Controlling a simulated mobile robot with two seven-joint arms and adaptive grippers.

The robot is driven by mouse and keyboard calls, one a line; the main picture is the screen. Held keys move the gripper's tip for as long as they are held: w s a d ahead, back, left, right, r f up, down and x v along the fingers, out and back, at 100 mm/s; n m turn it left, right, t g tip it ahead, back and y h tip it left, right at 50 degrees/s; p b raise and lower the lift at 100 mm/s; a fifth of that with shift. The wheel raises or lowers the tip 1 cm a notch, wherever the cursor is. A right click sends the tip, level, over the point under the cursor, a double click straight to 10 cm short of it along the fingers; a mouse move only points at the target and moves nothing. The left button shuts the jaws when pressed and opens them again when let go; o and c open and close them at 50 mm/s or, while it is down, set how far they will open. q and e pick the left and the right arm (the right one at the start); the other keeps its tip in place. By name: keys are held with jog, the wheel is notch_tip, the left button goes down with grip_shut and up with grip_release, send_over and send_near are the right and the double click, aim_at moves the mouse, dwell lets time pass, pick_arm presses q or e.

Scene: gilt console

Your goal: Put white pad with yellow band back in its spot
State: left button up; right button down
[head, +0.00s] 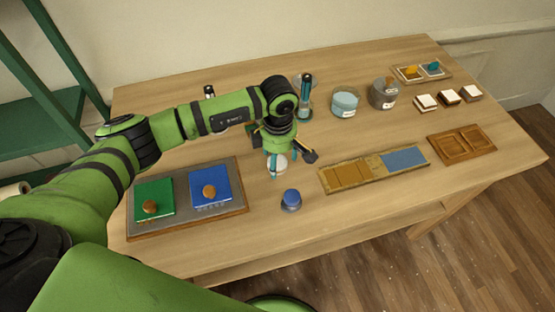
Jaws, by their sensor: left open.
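My left gripper (278,168) reaches down over the middle of the table, its jaws open. A small rounded white thing (277,163) shows between or just behind its fingertips. It may be the white pad, but I cannot make out a yellow band, nor whether the fingers touch it. A blue-topped round pad (291,200) stands apart, nearer the table's front edge. A wooden tray (337,186) to the right has a blue panel on its right part and bare tan sections on its left. I cannot tell which spot belongs to the white pad. My right gripper is out of view.
A board (241,210) with green and blue knobbed plates lies at left. Jars (344,103), white-topped blocks (449,97), a small tray (399,75) with yellow and teal pieces, and a brown two-section tray (462,155) stand at right. The front middle table is mostly clear.

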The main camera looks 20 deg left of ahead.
aim_at(278, 161)
pick_arm(q)
notch_tip(278, 161, up, 11)
jog(key=b, duration=0.3)
jog(key=shift+f, duration=0.1)
